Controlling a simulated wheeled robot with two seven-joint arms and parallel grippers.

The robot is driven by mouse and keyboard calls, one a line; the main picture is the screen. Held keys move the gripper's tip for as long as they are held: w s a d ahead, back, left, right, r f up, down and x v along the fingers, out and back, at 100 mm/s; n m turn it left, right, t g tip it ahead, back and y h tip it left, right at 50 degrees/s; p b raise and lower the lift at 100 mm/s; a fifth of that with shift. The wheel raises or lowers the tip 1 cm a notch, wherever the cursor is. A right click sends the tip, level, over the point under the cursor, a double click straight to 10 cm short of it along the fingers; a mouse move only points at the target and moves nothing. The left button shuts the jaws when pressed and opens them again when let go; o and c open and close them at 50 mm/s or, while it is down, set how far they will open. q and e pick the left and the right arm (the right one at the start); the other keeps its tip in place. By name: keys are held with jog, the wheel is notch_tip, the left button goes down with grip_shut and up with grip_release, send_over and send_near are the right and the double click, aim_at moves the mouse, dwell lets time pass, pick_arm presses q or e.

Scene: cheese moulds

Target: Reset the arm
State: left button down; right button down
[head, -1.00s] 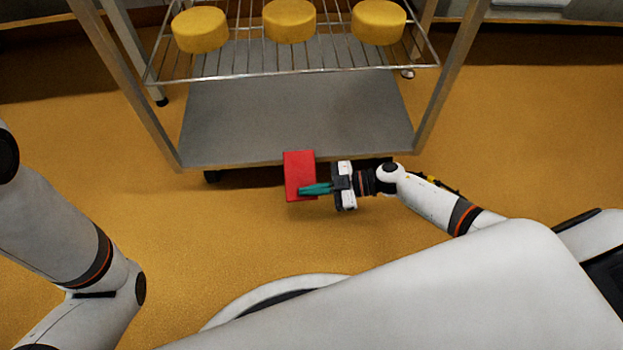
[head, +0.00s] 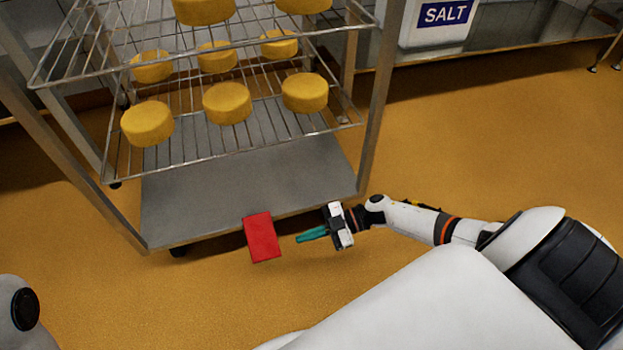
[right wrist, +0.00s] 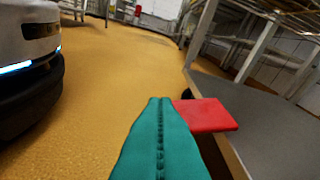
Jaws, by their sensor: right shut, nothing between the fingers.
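My right gripper (head: 312,235) has teal fingers pressed together, pointing left in the head view, with nothing between them. Its shut fingers (right wrist: 160,145) fill the lower middle of the right wrist view. A flat red block (head: 262,237) lies just beyond the fingertips, with a gap between them in the head view. The red block (right wrist: 205,115) also shows in the right wrist view, right of the fingers and across the edge of the grey lower shelf. What bears it is not clear. My left gripper is out of view; only a bit of my left arm shows.
A wire rack (head: 185,160) holds several yellow cheeses (head: 227,103) above a grey bottom shelf (head: 250,180). Its metal post (head: 378,110) stands close to my right forearm. A white SALT container (head: 437,22) is at the back. The orange floor at right is open.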

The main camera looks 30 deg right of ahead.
jog(key=shift+s+d+r, duration=0.1)
jog(key=shift+s+d, duration=0.05)
jog(key=shift+d, duration=0.4)
